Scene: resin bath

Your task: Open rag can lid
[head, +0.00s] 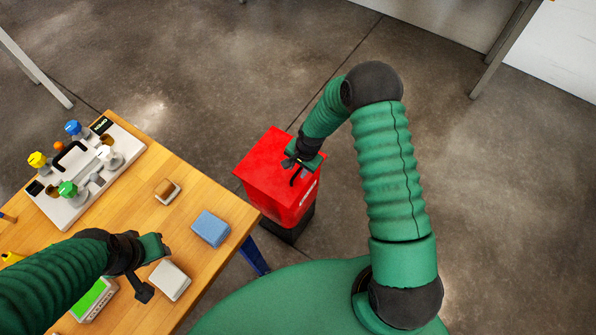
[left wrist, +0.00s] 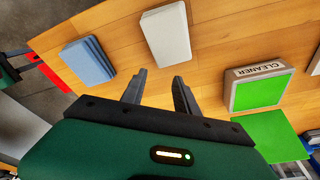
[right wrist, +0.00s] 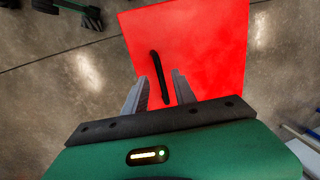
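The rag can (head: 268,185) is a red box on a dark base, standing on the floor beside the table's right corner. Its red lid (head: 265,152) looks shut in the head view. In the right wrist view the red top (right wrist: 210,45) carries a thin black handle (right wrist: 158,75). My right gripper (head: 293,165) is over the top at the handle. In the right wrist view its fingers (right wrist: 160,85) are apart, with the handle's near end between them; contact cannot be told. My left gripper (head: 150,270) is open and empty above the table, and its parted fingers show in the left wrist view (left wrist: 160,80).
The wooden table (head: 190,210) holds a blue block (head: 210,228), a white block (head: 170,280), a small brown-topped block (head: 167,191), a green-topped cleaner box (head: 92,298) and a white tray with coloured knobs (head: 125,150). Floor right of the can is clear.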

